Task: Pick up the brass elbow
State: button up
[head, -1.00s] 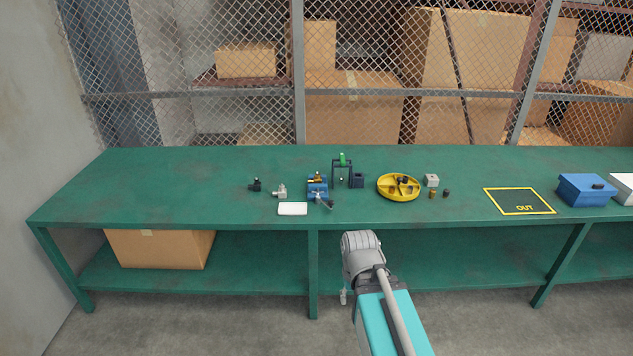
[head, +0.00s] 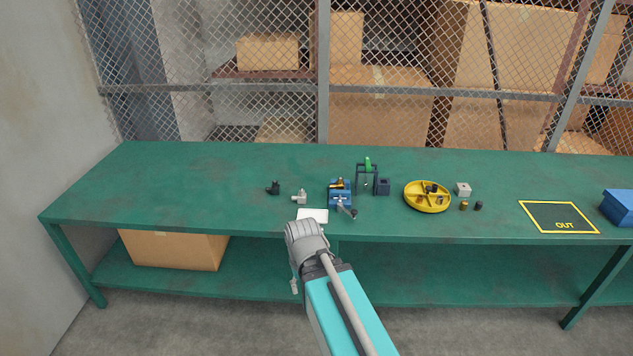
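A brass-coloured piece (head: 338,184) sits at the top of a small blue vise (head: 341,199) on the green bench; it may be the brass elbow, but it is too small to be sure. Another small brass piece (head: 463,206) stands right of the yellow tray. My arm reaches up from the bottom, its grey joint in front of the bench's front edge. A small grey part that looks like the tip of my gripper (head: 294,286) hangs below that joint, well apart from the brass pieces. Most of the gripper is hidden, so its opening does not show.
The green bench (head: 190,185) also holds a dark fitting (head: 273,187), a grey fitting (head: 299,197), a white pad (head: 313,215), a green-topped stand (head: 367,165), a round yellow divided tray (head: 427,209), the OUT square (head: 559,226) and a blue box (head: 619,207). The bench's left part is clear.

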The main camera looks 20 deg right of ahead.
aim_at(340, 185)
jog(key=z, duration=0.05)
jog(key=i, duration=1.15)
jog(key=z, duration=0.7)
